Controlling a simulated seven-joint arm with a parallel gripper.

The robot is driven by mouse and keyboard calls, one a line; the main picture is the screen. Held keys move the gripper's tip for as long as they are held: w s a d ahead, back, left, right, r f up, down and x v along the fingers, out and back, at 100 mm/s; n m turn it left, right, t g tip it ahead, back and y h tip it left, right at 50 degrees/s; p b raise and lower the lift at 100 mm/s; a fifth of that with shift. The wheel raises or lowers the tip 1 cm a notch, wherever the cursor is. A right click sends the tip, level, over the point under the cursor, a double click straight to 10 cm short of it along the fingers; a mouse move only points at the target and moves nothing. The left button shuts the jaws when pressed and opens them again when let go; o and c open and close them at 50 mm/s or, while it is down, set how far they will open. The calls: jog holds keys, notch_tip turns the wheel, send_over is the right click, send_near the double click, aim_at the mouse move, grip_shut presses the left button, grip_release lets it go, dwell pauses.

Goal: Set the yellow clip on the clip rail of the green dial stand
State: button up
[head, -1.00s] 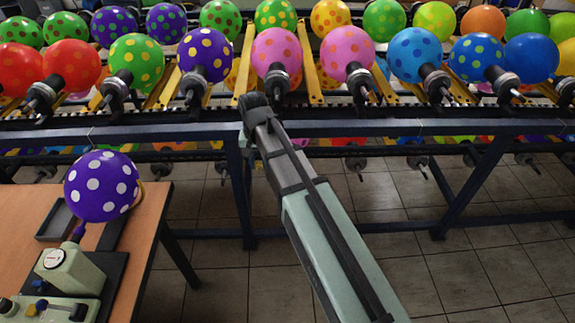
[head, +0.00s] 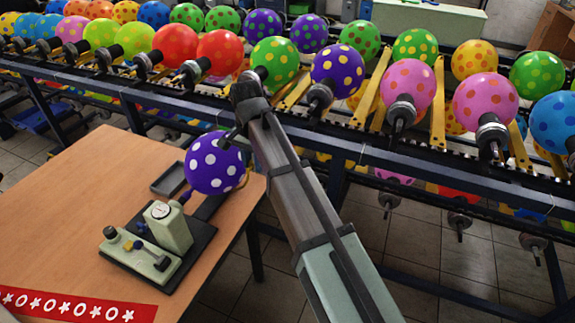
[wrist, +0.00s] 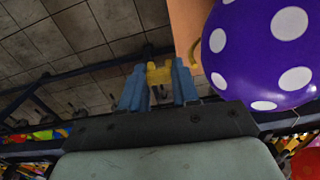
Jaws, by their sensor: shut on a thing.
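The green dial stand (head: 168,226) stands on a black base on the wooden table in the head view, its round dial facing up. A low green block with small knobs (head: 140,254) sits beside it. I cannot make out for sure which part is the clip rail. The stand is out of the wrist view. My gripper (wrist: 158,84) has blue fingers shut on the yellow clip (wrist: 158,73), which pokes out between their tips. In the head view my gripper (head: 232,136) is small and dark, just above the purple balloon; the clip cannot be made out there.
The purple white-dotted balloon (head: 215,163) is close to my gripper, and also fills the right of the wrist view (wrist: 262,50). A grey tray (head: 169,180) lies behind the stand. The balloon rack (head: 330,140) runs behind.

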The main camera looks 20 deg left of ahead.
jog(key=s+a+n, duration=0.1)
jog(key=s+a, duration=0.3)
jog(key=a, duration=0.5)
jog(key=s+a, duration=0.5)
jog(key=a, duration=0.3)
jog(key=s+a+f, duration=0.3)
jog(key=a, duration=0.1)
jog(key=s+a+f, duration=0.3)
jog(key=a+f, duration=0.1)
jog(key=s+a+f, duration=0.3)
jog(key=a+f, duration=0.1)
jog(key=shift+a, duration=0.15)
jog(key=shift+w+f, duration=0.1)
jog(key=shift+f, duration=2.25)
jog(key=shift+f, duration=1)
jog(key=o, duration=1)
jog(key=shift+r, duration=0.1)
